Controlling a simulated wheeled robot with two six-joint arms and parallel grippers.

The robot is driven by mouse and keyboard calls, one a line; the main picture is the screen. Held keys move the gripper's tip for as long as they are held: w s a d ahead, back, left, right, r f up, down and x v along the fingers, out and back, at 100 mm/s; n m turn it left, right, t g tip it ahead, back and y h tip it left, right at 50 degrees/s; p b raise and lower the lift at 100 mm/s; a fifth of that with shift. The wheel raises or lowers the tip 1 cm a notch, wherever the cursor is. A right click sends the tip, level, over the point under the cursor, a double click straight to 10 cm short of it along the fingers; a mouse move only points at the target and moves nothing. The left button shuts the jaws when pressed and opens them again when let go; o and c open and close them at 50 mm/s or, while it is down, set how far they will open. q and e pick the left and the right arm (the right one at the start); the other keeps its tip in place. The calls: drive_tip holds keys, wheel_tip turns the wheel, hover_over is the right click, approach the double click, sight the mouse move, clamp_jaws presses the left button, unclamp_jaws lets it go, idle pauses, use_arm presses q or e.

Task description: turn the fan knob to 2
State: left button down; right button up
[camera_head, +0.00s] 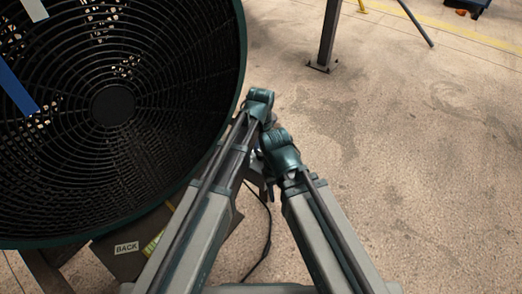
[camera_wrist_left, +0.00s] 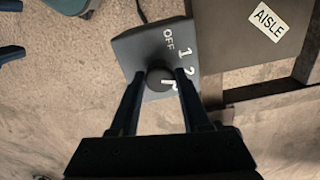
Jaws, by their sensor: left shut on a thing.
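The large round fan (camera_head: 112,105) with a dark grille and green rim fills the left of the head view. In the left wrist view, a grey control plate (camera_wrist_left: 135,46) carries white marks OFF, 1 and 2, with another mark partly hidden. The dark round fan knob (camera_wrist_left: 159,78) stands on this plate. My left gripper (camera_wrist_left: 159,76) has its fingertips on either side of the knob and is shut on it. Where the knob points is hard to tell. My right arm (camera_head: 282,155) ends close beside the left one in the head view; its fingers are not clear there.
A dark panel labelled AISLE (camera_wrist_left: 268,22) lies beside the control plate. A black cable (camera_head: 266,235) runs over the floor. A grey post (camera_head: 328,38) stands farther back. The concrete floor at right is clear.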

use_arm(q)
drive_tip(key=shift+m, duration=0.4)
drive_tip(key=shift+c, duration=1.8)
unclamp_jaws()
drive_tip(key=shift+r, duration=0.1)
wheel_tip(320, 180, up, 14)
drive_tip(key=p, duration=1.3)
drive_tip(key=shift+f+p, duration=0.2)
drive_tip(key=shift+p, duration=0.2)
